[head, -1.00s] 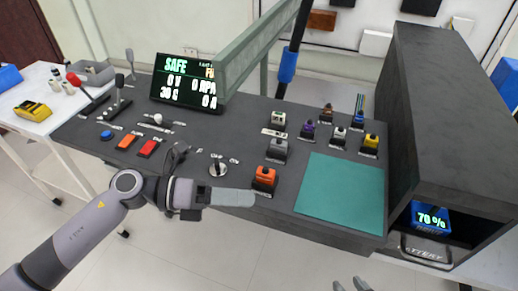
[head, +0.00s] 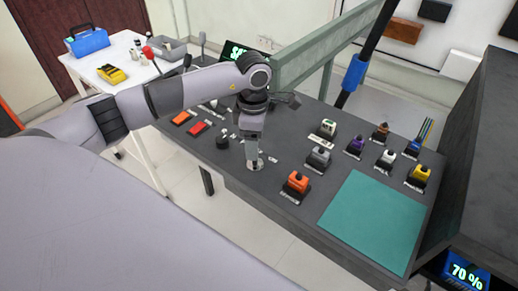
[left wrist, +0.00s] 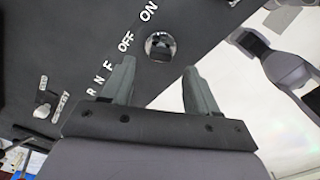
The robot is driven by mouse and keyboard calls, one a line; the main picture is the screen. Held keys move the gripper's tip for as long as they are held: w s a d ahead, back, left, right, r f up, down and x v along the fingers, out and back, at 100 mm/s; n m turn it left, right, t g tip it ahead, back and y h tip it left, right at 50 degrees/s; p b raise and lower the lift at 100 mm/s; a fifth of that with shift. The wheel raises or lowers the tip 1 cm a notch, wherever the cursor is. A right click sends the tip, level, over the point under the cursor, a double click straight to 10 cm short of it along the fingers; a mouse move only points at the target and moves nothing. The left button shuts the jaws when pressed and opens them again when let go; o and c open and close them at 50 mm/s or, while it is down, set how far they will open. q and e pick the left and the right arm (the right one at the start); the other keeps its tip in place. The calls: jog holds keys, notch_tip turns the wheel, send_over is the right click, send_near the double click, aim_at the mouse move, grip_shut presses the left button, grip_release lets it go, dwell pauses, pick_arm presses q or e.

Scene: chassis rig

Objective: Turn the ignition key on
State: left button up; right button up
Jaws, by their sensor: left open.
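The ignition key switch is a round silver disc with a dark key part across it. It shows in the left wrist view (left wrist: 160,45), beside the white OFF and ON labels (left wrist: 137,28). In the head view its silver base (head: 254,164) shows just under my left gripper, which hides most of it. My left gripper (head: 253,156) points down at the panel, close over the key. In the left wrist view its two fingers (left wrist: 158,68) are apart and empty, with the key seen between and beyond the tips. Contact cannot be told. My right gripper is not in view.
A black-knobbed lever (head: 222,142) stands left of the key, near red and orange buttons (head: 198,128). An orange switch block (head: 296,184) is to the right, before the teal mat (head: 372,220). My left arm partly hides the display (head: 236,50).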

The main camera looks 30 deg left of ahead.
pick_arm(q)
jog(key=shift+d+f, duration=0.1)
jog(key=shift+f, duration=1.7)
jog(key=shift+c, duration=0.3)
jog(key=c, duration=1)
